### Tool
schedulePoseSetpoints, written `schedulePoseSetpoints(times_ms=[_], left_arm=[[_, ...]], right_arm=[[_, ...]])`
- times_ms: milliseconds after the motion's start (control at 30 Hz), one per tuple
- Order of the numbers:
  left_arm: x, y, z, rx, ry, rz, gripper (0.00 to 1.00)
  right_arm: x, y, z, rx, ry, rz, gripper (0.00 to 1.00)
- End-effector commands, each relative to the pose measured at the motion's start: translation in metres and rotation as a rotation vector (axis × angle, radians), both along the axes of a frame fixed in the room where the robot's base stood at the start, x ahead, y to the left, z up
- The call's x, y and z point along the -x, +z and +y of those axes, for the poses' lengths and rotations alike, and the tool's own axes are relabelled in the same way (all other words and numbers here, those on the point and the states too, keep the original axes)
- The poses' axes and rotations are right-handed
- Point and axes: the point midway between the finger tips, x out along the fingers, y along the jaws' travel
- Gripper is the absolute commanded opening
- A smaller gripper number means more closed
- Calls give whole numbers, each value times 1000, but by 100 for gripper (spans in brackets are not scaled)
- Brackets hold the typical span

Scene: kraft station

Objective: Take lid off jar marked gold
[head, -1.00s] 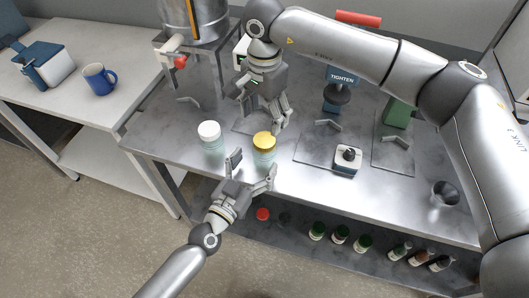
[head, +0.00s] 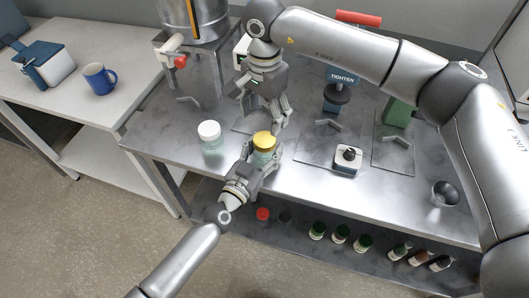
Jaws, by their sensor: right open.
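The jar with the gold lid (head: 264,140) stands on the steel table near its front edge. Its glass body (head: 262,158) shows below the lid. My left gripper (head: 261,160) is at the jar body from the front, with a finger on each side. I cannot tell whether the fingers press on the glass. My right gripper (head: 276,116) is open and empty, above and just behind the gold lid. A second jar with a white lid (head: 209,131) stands to the left, apart from both grippers.
A metal tank with a tap (head: 182,61) is at the back left. A TIGHTEN station (head: 341,78) and a small device with a black knob (head: 347,160) stand to the right. Several bottles (head: 340,234) are on the lower shelf. A blue mug (head: 99,78) is on the side table.

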Motion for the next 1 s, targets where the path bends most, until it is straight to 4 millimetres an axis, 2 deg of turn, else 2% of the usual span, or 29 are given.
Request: schedulePoseSetpoints(times_ms=[67, 367, 567, 1000], left_arm=[[0, 0, 0, 0, 0, 0, 39], [0, 0, 0, 0, 0, 1, 1], [0, 0, 0, 0, 0, 1, 0], [0, 0, 0, 0, 0, 1, 0]], right_arm=[[0, 0, 0, 0, 0, 0, 69], [0, 0, 0, 0, -6, 0, 69], [0, 0, 0, 0, -138, 0, 69], [0, 0, 1, 0, -865, 0, 69]])
